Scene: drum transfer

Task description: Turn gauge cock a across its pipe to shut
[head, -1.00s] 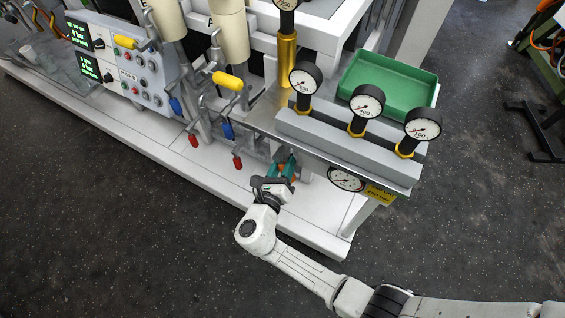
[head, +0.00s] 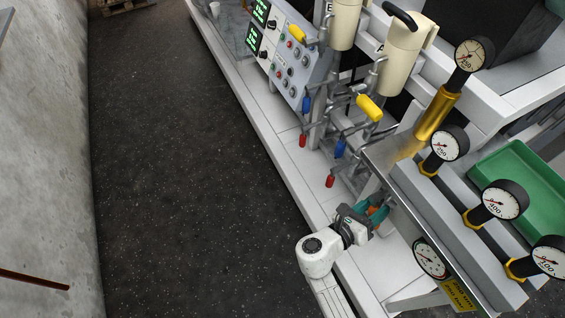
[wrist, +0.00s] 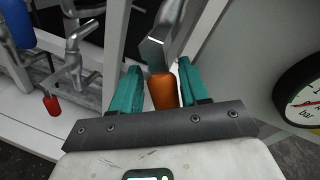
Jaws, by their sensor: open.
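A cock lever with an orange grip (wrist: 163,91) and a grey metal shank (wrist: 158,48) shows in the wrist view, and its orange also shows small in the head view (head: 379,215). No label on it is readable, so I cannot confirm that it is cock a. My gripper (wrist: 160,68), also in the head view (head: 376,209), is open with its teal fingers on either side of the orange grip. Gaps show between grip and fingers, with the right finger closer. The pipe behind and the lever's angle to it are not clear.
A round pressure gauge (head: 430,258) hangs close to the right of my gripper, under the metal shelf (head: 405,190). Red-handled (head: 330,181) and blue-handled (head: 340,148) taps stand to the left. A white frame post is close by. The dark floor (head: 190,170) is clear.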

